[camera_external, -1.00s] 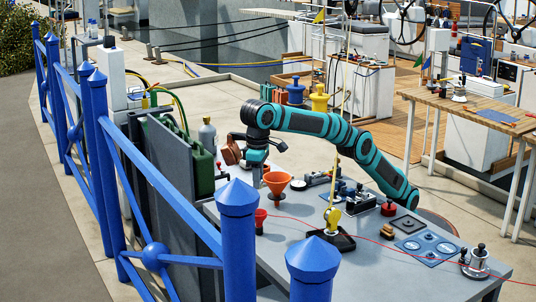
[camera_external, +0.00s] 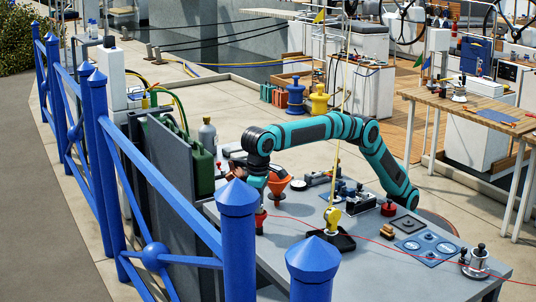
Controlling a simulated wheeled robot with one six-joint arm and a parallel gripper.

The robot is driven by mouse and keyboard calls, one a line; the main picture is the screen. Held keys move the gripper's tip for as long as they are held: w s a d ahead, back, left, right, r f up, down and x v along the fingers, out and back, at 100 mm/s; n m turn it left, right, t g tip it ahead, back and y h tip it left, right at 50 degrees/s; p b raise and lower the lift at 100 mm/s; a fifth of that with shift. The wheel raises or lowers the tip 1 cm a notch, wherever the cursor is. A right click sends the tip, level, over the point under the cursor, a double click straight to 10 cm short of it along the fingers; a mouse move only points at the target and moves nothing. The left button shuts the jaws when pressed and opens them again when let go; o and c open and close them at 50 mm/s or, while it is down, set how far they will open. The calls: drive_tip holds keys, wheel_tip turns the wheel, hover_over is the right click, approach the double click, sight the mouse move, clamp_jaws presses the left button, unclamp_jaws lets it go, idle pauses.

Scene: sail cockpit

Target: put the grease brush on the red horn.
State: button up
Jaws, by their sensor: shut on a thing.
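The red horn (camera_external: 260,222) stands on the near left part of the grey table. My gripper (camera_external: 259,203) points down directly above it, its tip overlapping the horn's top in this view. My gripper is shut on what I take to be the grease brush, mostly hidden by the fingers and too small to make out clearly. I cannot tell whether the brush touches the horn.
An orange funnel (camera_external: 279,181) stands close right of my gripper. A black tray (camera_external: 341,242) with a yellow-and-white item, a red-topped item (camera_external: 388,209) and blue gauges (camera_external: 427,246) lie further right. Blue railing (camera_external: 237,240) runs in front. A thin red line crosses the table.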

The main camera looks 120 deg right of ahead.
drive_tip(key=shift+f, duration=0.1)
drive_tip(key=o, duration=1)
drive_tip(key=shift+c, duration=0.2)
wheel_tip(320, 180, up, 7)
drive_tip(key=shift+r, duration=0.35)
